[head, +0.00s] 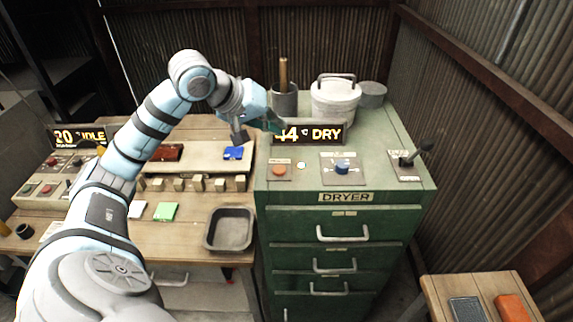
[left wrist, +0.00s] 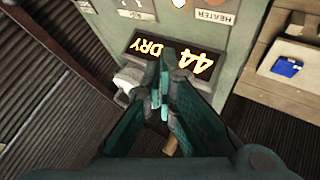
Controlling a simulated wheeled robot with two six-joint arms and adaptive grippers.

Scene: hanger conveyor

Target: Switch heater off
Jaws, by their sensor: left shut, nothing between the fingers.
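The green dryer cabinet (head: 345,197) carries a small plate with an orange button (head: 279,171) at its top left. A small pale lamp (head: 301,165) sits right of the button. My left gripper (head: 274,123) is shut and empty, above the cabinet at the left end of the display (head: 320,133). The display reads 44 DRY in the left wrist view (left wrist: 172,58). The gripper is apart from the orange button. My right gripper is not in view.
A blue knob (head: 342,168) and a black lever (head: 406,160) stand farther right on the cabinet. A white bucket (head: 336,102) and a grey pot with a handle (head: 285,103) stand behind the display. A wooden bench with a dark tray (head: 229,245) lies left.

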